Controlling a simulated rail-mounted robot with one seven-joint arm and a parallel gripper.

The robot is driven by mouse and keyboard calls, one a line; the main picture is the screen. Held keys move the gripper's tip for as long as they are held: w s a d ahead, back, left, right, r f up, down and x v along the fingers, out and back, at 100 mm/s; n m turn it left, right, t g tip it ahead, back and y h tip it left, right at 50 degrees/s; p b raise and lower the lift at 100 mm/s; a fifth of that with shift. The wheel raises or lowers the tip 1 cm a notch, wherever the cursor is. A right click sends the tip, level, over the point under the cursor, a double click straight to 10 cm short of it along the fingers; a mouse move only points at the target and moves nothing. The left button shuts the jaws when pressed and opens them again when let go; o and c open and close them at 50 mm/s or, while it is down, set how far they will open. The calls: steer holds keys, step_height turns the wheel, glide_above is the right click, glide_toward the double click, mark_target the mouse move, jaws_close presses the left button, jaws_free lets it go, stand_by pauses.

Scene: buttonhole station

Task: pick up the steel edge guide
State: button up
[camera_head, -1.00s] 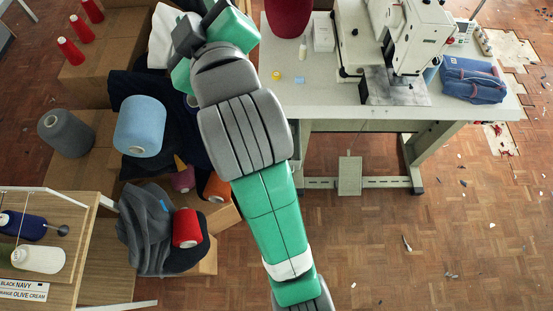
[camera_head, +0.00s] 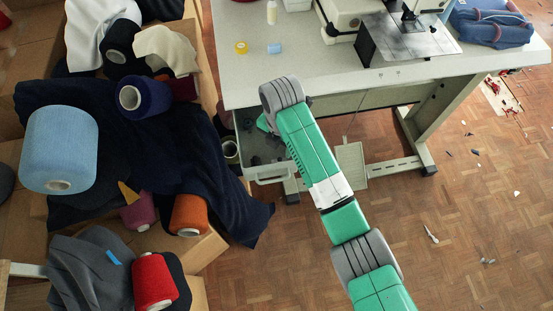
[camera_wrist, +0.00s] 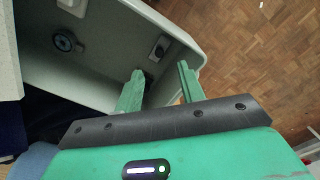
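My gripper (camera_wrist: 160,70) is open in the wrist view, its two green fingers apart over an open pale drawer (camera_wrist: 110,62), with nothing seen between them. A small dark piece with a light spot (camera_wrist: 159,46) lies in the drawer just beyond the fingertips. A round dark part (camera_wrist: 65,41) lies further left, and a pale metallic piece (camera_wrist: 72,5) is cut by the top edge. I cannot tell for sure which is the steel edge guide.
The sewing table (camera_head: 300,75) stands above the drawer, with a sewing machine (camera_head: 420,8) and blue folded cloth (camera_head: 492,22) on it. Dark cloth (camera_head: 130,140) and yarn cones crowd the left.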

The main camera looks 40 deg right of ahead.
mark_target(280, 159)
step_height(280, 159, down, 7)
steer(key=b, duration=0.3)
steer(key=shift+f, duration=0.15)
jaws_close()
